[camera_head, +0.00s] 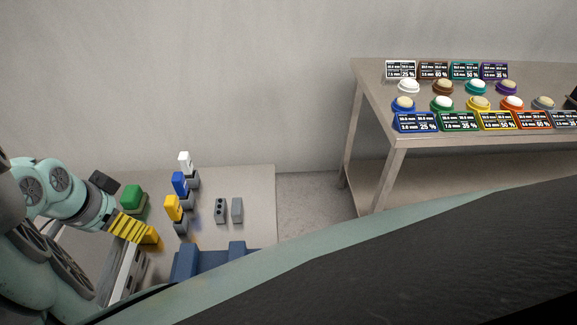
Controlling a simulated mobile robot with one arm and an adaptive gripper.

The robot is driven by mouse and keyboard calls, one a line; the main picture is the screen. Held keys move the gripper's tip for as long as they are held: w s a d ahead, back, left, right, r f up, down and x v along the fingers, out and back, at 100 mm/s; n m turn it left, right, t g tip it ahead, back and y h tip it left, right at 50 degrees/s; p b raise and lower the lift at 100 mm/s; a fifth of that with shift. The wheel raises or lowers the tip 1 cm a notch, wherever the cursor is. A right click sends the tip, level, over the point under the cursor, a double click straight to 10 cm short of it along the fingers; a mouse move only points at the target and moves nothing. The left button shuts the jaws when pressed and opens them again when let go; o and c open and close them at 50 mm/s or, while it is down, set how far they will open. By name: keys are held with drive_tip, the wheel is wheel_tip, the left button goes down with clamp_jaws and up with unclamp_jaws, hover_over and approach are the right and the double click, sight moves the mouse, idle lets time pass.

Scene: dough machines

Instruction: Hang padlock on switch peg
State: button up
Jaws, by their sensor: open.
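My gripper (131,229), with ribbed yellow fingers, reaches in from the left over the low table and is open. A yellow piece (151,235) shows at its fingertips; I cannot tell whether it touches them or is a separate object. Small upright coloured pieces, white (185,160), blue (180,183) and yellow (173,207), stand in a row on dark grey bases to the right of my gripper. They are too small for me to tell which is a padlock. Two grey boxes (220,210) (237,210) stand right of the row, possibly switches. I cannot make out a peg.
A green block (132,196) on a grey base stands just behind my gripper. A blue fixture (211,258) is at the low table's front. The bare tabletop (260,195) is clear on the right. A second table (365,80) holds several dough bowls and label cards, beyond a floor gap.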

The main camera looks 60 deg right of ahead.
drive_tip(key=shift+b+v, duration=0.55)
drive_tip(key=shift+v, duration=0.4)
drive_tip(key=shift+p+v, duration=0.8)
drive_tip(key=shift+a+r+p, duration=0.15)
drive_tip(key=shift+r+p, duration=0.4)
drive_tip(key=shift+p, duration=0.45)
